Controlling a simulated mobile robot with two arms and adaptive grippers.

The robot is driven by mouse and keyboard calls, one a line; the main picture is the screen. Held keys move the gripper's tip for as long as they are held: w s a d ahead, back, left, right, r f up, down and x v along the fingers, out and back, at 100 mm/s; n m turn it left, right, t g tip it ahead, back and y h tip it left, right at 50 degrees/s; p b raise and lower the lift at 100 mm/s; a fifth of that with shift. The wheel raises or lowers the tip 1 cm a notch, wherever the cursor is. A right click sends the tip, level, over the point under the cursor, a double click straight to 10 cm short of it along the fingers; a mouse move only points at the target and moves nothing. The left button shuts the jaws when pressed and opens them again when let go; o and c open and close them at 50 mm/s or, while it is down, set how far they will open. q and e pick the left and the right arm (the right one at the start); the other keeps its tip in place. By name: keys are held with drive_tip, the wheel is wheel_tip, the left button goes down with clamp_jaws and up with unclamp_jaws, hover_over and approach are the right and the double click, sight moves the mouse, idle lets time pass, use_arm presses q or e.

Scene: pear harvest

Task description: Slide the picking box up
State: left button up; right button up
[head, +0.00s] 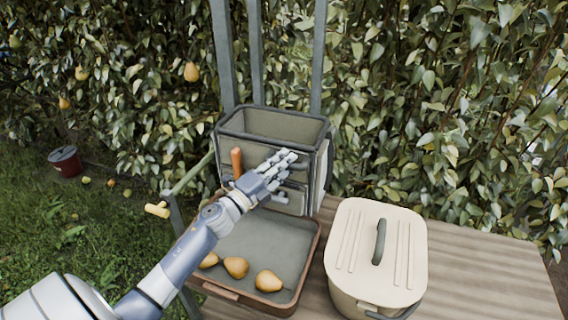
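The picking box (232,131) is a grey-beige, open-topped box with a dark rim. It stands upright against the grey upright rails (254,50) at the back of the table, and its inside looks empty. My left gripper (288,178) is at the box's front face, its fingers spread apart, pointing right. The hand hides part of that face, and I cannot tell whether the fingers touch it. An orange upright piece (236,163) shows on the front, left of the hand. My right gripper is not in view.
A shallow tray (282,248) with several pears (236,267) lies in front of the box. A cream lidded container (345,250) stands to the right on the wooden table (480,270). A dark red bucket (65,161) stands on grass. Leafy hedge rises close behind.

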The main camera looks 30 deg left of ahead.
use_arm(q)
clamp_jaws()
wheel_tip(320, 180, up, 21)
drive_tip(key=p, duration=1.7)
drive_tip(key=shift+a, duration=0.1)
drive_tip(key=o, duration=0.6)
unclamp_jaws()
drive_tip(key=shift+o, duration=0.6)
drive_tip(key=shift+f, duration=0.1)
drive_tip(key=shift+f, duration=0.1)
